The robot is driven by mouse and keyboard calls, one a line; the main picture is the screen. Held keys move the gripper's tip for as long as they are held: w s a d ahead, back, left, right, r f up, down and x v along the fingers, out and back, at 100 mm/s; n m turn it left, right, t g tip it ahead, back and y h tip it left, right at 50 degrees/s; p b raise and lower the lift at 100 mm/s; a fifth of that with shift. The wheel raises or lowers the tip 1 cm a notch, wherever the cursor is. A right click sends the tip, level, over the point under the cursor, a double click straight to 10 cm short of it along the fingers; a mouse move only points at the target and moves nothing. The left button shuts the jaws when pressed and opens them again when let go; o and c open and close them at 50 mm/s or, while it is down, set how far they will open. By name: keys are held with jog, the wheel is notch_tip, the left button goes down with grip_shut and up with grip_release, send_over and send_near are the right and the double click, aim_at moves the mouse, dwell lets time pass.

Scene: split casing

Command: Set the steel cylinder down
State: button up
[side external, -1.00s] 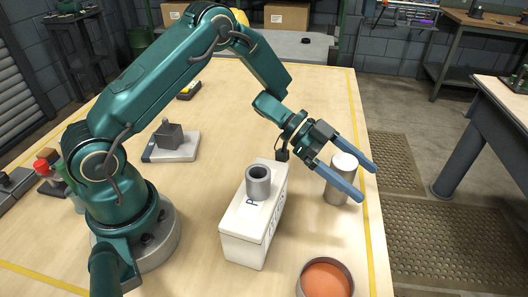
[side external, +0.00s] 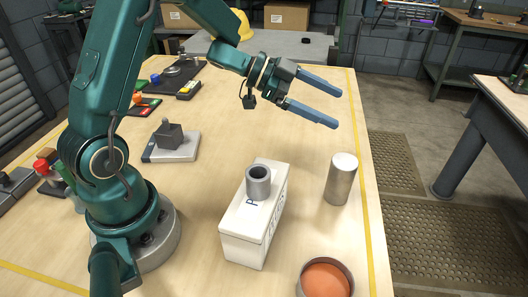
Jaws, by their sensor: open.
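The steel cylinder (side external: 341,180) stands upright on the wooden table, near the yellow line at its right edge. Nothing touches it. My gripper (side external: 338,108) is open and empty, with its two blue fingers spread. It is above and behind the cylinder in the picture, clear of it, and its fingers point right.
A white box (side external: 254,215) with a grey ring (side external: 258,181) on top stands left of the cylinder. A round dish with orange contents (side external: 326,280) is at the front. A grey block on a plate (side external: 172,142) lies further left. The table behind the cylinder is clear.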

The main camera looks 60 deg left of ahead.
jog(key=w+a+r+n+t+y, duration=0.2)
jog(key=a+r+n+t+y, duration=0.15)
jog(key=r+y, duration=0.2)
jog(key=s+a+r+n+y, duration=0.3)
jog(key=s+a+n+y, duration=0.1)
jog(key=s+n+y, duration=0.2)
jog(key=s+d+f+n+g+h, duration=0.1)
jog(key=s+d+f+g, duration=0.2)
jog(key=s, duration=0.6)
jog(key=s+d+f+n+g+h, duration=0.1)
jog(key=s+d+f+g, duration=0.2)
jog(key=s, duration=0.7)
jog(key=shift+d+f+g, duration=0.3)
jog(key=shift+d+g, duration=0.55)
jog(key=shift+d, duration=0.05)
